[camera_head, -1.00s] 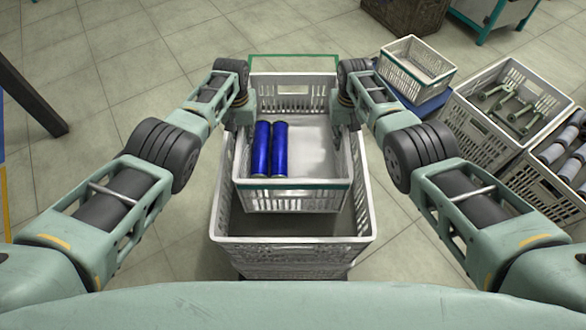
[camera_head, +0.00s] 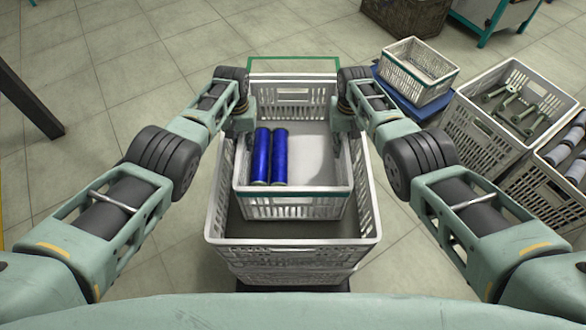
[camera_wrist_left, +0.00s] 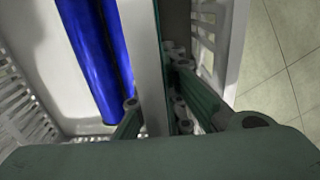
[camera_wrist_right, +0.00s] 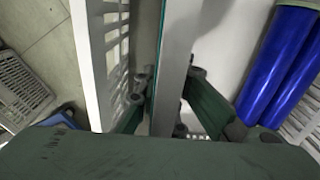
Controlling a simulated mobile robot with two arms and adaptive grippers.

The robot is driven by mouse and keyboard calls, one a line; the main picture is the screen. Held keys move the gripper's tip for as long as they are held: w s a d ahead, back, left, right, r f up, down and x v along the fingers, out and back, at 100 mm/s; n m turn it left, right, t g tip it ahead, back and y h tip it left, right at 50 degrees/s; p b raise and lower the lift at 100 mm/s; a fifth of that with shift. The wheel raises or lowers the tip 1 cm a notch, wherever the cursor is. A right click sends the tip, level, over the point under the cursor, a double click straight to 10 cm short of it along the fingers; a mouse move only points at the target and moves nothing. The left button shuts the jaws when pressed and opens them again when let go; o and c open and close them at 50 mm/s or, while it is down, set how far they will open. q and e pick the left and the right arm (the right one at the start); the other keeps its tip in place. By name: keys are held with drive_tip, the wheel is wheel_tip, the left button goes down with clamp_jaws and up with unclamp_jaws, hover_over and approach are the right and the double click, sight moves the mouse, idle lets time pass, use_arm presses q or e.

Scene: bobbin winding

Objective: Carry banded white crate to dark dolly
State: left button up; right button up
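The banded white crate (camera_head: 295,208), with a green band along its rim, is held level between my two grippers in the head view. Two blue cylinders (camera_head: 262,158) lie in its left half; its right half is bare. My left gripper (camera_head: 241,127) is shut on its left side wall; the left wrist view shows the fingers (camera_wrist_left: 157,112) on either side of that wall. My right gripper (camera_head: 344,122) is shut on the right wall, likewise in the right wrist view (camera_wrist_right: 166,105). A dark base, perhaps the dolly (camera_head: 292,287), shows only as a strip below a larger crate.
The larger white crate (camera_head: 293,256) stands open directly below the held crate; whether they touch is unclear. To the right are a small crate (camera_head: 425,88) on a blue base and a crate with metal parts (camera_head: 475,140). Floor at left is clear, except a dark post (camera_head: 28,100).

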use_arm(q)
drive_tip(key=o, duration=0.4)
drive_tip(key=shift+r, duration=0.15)
use_arm(e)
drive_tip(key=o, duration=0.4)
drive_tip(key=shift+r, duration=0.15)
use_arm(q)
drive_tip(key=shift+o, duration=0.2)
use_arm(e)
drive_tip(key=shift+o, duration=0.2)
use_arm(q)
wheel_tip(320, 180, up, 12)
drive_tip(key=shift+f, duration=0.1)
use_arm(e)
wheel_tip(320, 180, up, 12)
drive_tip(key=shift+f, duration=0.1)
idle(0.4)
